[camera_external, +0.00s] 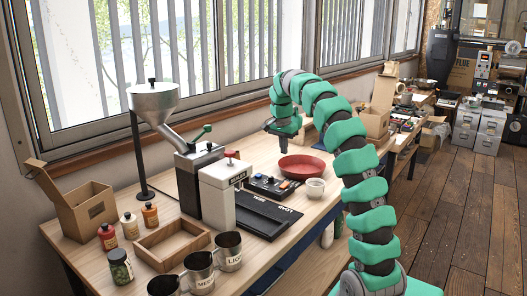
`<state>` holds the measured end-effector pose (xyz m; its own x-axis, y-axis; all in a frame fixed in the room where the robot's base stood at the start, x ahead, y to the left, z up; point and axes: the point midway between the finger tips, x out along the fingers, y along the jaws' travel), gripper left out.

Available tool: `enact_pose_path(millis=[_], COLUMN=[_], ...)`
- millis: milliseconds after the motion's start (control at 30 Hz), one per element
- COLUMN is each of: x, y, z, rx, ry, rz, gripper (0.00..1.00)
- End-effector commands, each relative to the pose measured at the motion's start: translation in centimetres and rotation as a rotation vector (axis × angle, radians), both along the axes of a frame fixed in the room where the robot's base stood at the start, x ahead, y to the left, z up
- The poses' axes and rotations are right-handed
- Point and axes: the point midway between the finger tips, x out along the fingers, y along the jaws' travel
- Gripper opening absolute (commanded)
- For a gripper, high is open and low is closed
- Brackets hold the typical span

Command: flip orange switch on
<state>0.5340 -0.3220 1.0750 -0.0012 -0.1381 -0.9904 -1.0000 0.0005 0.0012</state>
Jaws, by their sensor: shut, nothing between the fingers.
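A dark switch panel (268,186) lies on the workbench, left of the red bowl. Small coloured controls show on it, with an orange spot (287,184) near its right end. This may be the orange switch, but it is too small to tell its position. My gripper (283,148) points down above the back of the panel and the red bowl. It is shut and empty, and apart from the panel. The fingertips are small and dark in this view.
The red bowl (302,166) and a white cup (316,188) sit right of the panel. A grey and white machine (222,190) with a hopper (153,100) stands to the left. A black tray (262,217) lies in front. Windows close off the back.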

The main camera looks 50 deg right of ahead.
Motion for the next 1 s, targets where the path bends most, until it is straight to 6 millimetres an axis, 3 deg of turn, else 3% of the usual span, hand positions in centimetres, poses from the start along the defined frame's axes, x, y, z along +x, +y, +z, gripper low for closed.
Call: enact_pose_path(millis=[233, 367, 800, 1000], x=[0.0, 0.0, -0.1, 0.0], y=[-0.1, -0.3, -1.3, -1.7], z=[-0.3, -1.6, -9.6, -12.4], rx=[0.0, 0.0, 0.003, 0.001], ry=[0.0, 0.0, 0.005, 0.001], rz=[0.0, 0.0, -0.001, 0.0], gripper=[0.0, 0.0, 0.0, 0.0])
